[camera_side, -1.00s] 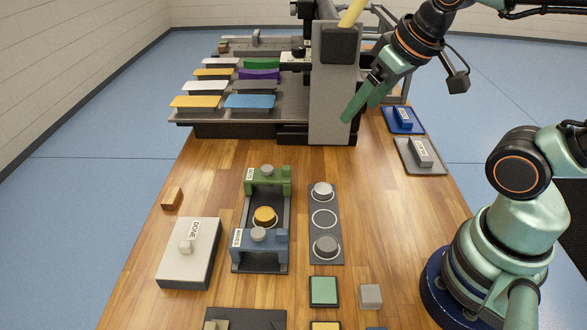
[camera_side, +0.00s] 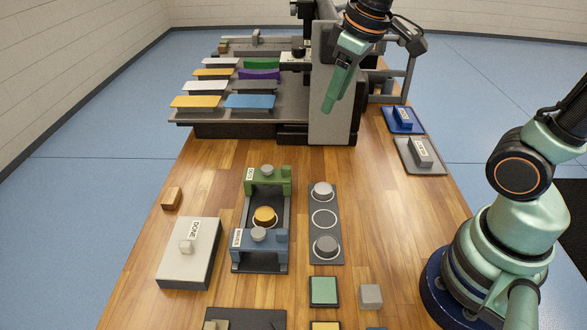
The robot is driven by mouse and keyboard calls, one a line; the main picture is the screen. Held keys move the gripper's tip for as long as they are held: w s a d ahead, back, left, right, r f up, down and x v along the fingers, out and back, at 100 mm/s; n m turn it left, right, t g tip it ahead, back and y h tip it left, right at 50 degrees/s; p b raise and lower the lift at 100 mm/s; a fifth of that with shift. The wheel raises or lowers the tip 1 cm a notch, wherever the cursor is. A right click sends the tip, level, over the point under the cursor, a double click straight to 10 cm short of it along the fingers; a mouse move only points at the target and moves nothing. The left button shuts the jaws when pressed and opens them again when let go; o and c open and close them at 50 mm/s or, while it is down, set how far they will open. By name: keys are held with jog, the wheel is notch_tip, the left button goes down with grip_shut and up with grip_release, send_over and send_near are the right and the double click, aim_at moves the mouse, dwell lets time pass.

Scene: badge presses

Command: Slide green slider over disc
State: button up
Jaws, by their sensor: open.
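The green slider (camera_side: 267,181) stands at the far end of a dark track (camera_side: 266,207), with a grey knob on top and a white label on its left. An orange disc (camera_side: 265,216) lies on the track between the green slider and a blue slider (camera_side: 259,248) at the near end. The green slider is apart from the disc and does not cover it. My gripper (camera_side: 330,106) is high up, beyond and to the right of the green slider, in front of the grey machine column. It holds nothing that I can see; the gap between its fingers is hard to make out.
A dark strip (camera_side: 325,252) with two grey discs and an empty ring lies right of the track. A white DONE box (camera_side: 189,254) stands at left. Blue and grey trays lie back right. The wood between the track and the machine is clear.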

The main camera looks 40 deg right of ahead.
jog(key=w+a+f+n+g, duration=0.2)
jog(key=w+f+n, duration=0.1)
jog(key=w, duration=0.2)
jog(key=n+g, duration=0.2)
jog(key=n, duration=0.1)
send_near(286, 167)
notch_tip(286, 167, down, 9)
jog(key=shift+s+r, duration=0.1)
jog(key=shift+s, duration=0.05)
grip_shut()
jog(key=shift+r, duration=0.1)
dwell(1.2)
